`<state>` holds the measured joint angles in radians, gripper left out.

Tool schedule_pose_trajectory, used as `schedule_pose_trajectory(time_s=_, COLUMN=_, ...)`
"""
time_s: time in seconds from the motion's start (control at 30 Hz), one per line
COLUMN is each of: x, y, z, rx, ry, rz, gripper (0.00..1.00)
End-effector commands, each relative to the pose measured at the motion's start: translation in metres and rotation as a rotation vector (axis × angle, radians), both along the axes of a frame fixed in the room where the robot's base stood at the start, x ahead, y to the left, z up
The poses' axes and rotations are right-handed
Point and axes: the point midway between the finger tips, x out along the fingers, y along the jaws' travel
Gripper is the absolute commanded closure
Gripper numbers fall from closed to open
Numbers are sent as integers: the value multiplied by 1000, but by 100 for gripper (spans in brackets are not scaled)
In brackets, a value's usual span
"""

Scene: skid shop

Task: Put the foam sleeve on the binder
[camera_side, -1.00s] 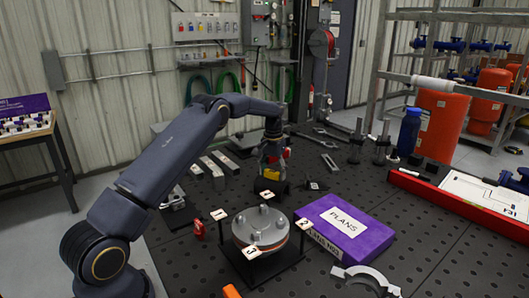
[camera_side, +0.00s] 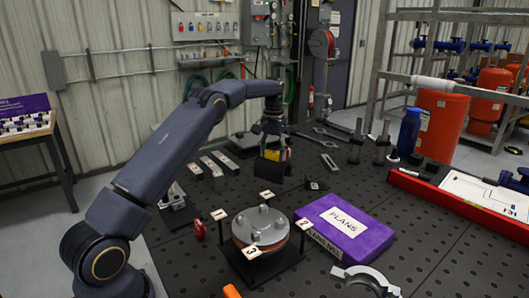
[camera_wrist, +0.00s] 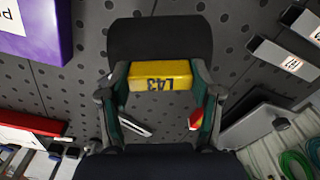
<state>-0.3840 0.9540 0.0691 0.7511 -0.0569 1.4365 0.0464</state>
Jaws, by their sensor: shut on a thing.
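The foam sleeve (camera_side: 269,170) is a dark, curved piece with a yellow label. My gripper (camera_side: 271,146) is shut on it and holds it above the dark perforated table. The binder (camera_side: 360,238) is a purple block marked PLANS, lying flat on the table to the right of and nearer than the sleeve. Its corner shows at the upper left of the wrist view (camera_wrist: 38,38). Nothing lies on its top.
A round flange assembly (camera_side: 262,227) with numbered tags on posts stands left of the binder. A metal ring piece (camera_side: 368,279) lies in front of the binder. A red tray (camera_side: 440,205) is at the right. Grey bars (camera_side: 213,167) lie behind left. A red padlock (camera_side: 199,230) stands left.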

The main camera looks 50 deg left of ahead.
Motion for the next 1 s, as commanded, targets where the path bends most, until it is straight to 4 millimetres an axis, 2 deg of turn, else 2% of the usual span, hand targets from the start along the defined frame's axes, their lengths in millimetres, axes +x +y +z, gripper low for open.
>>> schedule_pose_trajectory(time_s=0.13, x=1, y=-7, z=24, rx=1, ry=-2, rz=-9, gripper=73)
schedule_pose_trajectory(time_s=0.27, x=-2, y=-42, z=46, rx=2, ry=-1, rz=-49, gripper=73)
schedule_pose_trajectory(time_s=0.37, x=-13, y=-88, z=66, rx=3, ry=-1, rz=-103, gripper=73)
schedule_pose_trajectory(time_s=0.47, x=-34, y=-140, z=84, rx=3, ry=-2, rz=-168, gripper=73)
schedule_pose_trajectory(time_s=0.5, x=-45, y=-159, z=89, rx=3, ry=-2, rz=-195, gripper=73)
schedule_pose_trajectory(time_s=0.6, x=-76, y=-201, z=100, rx=4, ry=-3, rz=-256, gripper=73)
schedule_pose_trajectory(time_s=0.7, x=-108, y=-232, z=105, rx=2, ry=-2, rz=-309, gripper=73)
schedule_pose_trajectory(time_s=0.8, x=-133, y=-252, z=106, rx=2, ry=-2, rz=-348, gripper=73)
schedule_pose_trajectory(time_s=0.9, x=-151, y=-263, z=105, rx=1, ry=-1, rz=-373, gripper=73)
schedule_pose_trajectory(time_s=1.0, x=-154, y=-269, z=102, rx=0, ry=0, rz=-385, gripper=73)
